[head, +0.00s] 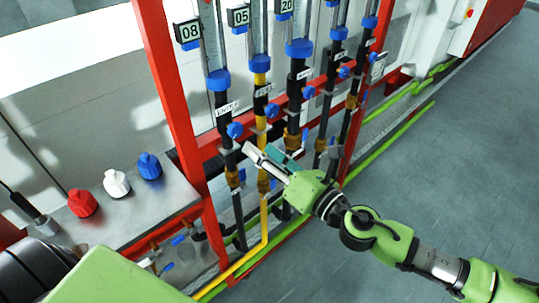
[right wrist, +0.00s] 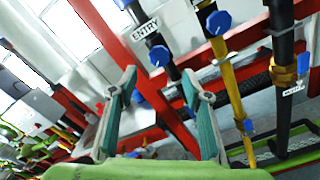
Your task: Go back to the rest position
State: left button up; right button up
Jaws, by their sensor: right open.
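My right gripper (head: 266,154) reaches in from the right in the head view, in front of the lower part of the pipe rack. Its two fingers are apart with nothing between them. The right wrist view also shows the open gripper (right wrist: 158,80), its teal finger pads facing each other. A black pipe with an ENTRY label (right wrist: 145,30) and a blue valve knob (right wrist: 159,55) stand beyond the fingers. I cannot tell whether a finger touches a pipe. A green part of my body fills the lower left of the head view, but my left gripper does not show.
A red frame (head: 165,95) holds several vertical pipes with blue knobs (head: 235,130); one pipe is yellow (head: 260,105). A grey metal box (head: 150,205) carries red, white and blue knobs. Green pipes (head: 400,130) run low along the wall. The grey floor (head: 450,160) at right is clear.

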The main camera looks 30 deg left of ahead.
jog(key=shift+v, duration=0.85)
jog(key=shift+a, duration=0.1)
